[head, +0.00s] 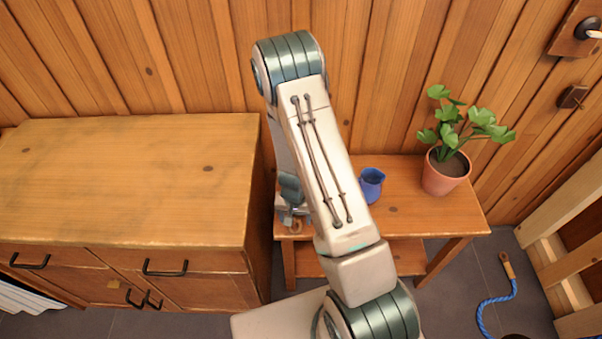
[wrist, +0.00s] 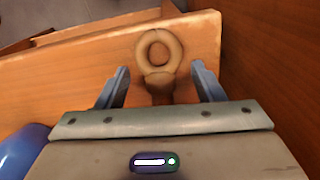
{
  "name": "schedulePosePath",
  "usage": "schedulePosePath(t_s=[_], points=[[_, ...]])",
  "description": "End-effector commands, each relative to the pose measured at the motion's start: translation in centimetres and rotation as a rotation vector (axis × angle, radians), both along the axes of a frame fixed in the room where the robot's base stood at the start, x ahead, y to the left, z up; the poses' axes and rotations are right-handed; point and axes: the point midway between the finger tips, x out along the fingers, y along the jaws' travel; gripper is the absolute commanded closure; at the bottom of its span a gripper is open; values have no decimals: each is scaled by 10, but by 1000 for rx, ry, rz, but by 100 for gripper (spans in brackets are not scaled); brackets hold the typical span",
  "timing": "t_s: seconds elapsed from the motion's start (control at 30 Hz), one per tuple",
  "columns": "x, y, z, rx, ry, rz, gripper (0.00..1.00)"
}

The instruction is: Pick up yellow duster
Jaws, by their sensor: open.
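No plainly yellow duster shows in either view. A tan ring with a short stem (wrist: 160,49) lies over the wooden side table between my fingertips in the wrist view; I cannot tell whether it is part of the duster. The ring also shows small in the head view (head: 296,227), at the table's left end. My gripper (wrist: 161,70) is open, its fingers on either side of the ring's stem, apart from it. In the head view my gripper (head: 291,213) is partly hidden by my arm.
The side table (head: 408,210) bears a blue jug (head: 372,184), also at lower left in the wrist view (wrist: 22,152), and a potted plant (head: 446,172). A tall wooden cabinet (head: 130,180) stands close on the left. A blue rope (head: 492,303) lies on the floor at right.

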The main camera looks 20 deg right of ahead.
Motion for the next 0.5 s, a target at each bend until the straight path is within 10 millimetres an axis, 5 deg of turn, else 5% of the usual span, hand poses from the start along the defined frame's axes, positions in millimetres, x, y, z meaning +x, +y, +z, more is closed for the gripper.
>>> schedulePosePath(t_s=[0.03,0.2,0.5], points=[[0,0,0,0,0,0,41],[0,0,0,0,0,0,87],[0,0,1,0,-1,-1,87]])
